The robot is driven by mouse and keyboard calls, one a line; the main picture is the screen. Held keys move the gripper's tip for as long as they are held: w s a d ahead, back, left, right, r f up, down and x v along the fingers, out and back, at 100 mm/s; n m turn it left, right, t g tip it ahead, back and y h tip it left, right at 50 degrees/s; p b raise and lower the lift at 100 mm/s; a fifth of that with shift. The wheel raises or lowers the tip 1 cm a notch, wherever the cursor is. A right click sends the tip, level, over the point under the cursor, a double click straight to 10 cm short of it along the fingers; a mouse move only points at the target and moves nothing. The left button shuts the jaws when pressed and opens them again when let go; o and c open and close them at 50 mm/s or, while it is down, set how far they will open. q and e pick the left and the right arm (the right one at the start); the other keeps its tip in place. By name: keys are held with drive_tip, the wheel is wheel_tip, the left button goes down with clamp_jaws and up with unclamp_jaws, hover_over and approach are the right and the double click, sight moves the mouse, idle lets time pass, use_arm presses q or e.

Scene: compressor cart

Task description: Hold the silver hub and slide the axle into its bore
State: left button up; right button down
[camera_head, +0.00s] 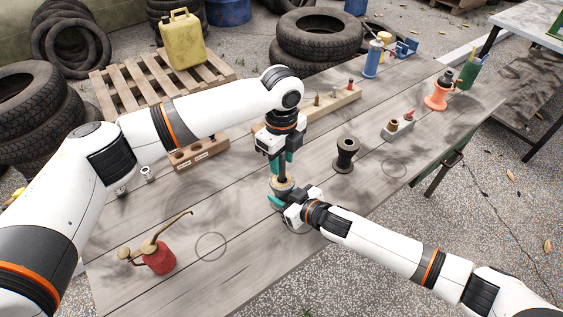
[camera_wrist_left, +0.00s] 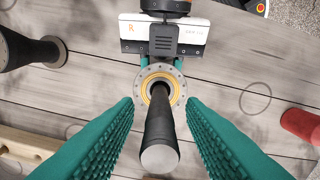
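The silver hub (camera_head: 283,187) is a round flange with a gold-coloured inner ring; it also shows in the left wrist view (camera_wrist_left: 143,92). My right gripper (camera_head: 289,203) has its fingers against the hub's sides, low over the table. The dark axle (camera_wrist_left: 160,130) stands roughly upright, its lower end at the hub's bore; how deep it sits is hidden. My left gripper (camera_head: 281,163) is above the hub, pointing down. Its green fingers straddle the axle, with gaps showing on both sides in the left wrist view.
A dark spool (camera_head: 345,155) stands right of the hub on the wooden table (camera_head: 225,205). A red oil can (camera_head: 158,257) is at front left. A wooden block with holes (camera_head: 199,153) and a rack with pegs (camera_head: 335,103) lie behind. An orange stand (camera_head: 438,93) is farther right.

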use_arm(q)
wheel_tip(320, 180, up, 10)
drive_tip(key=shift+r, duration=0.2)
use_arm(e)
drive_tip(key=c, duration=0.9)
unclamp_jaws()
drive_tip(key=shift+o, duration=0.2)
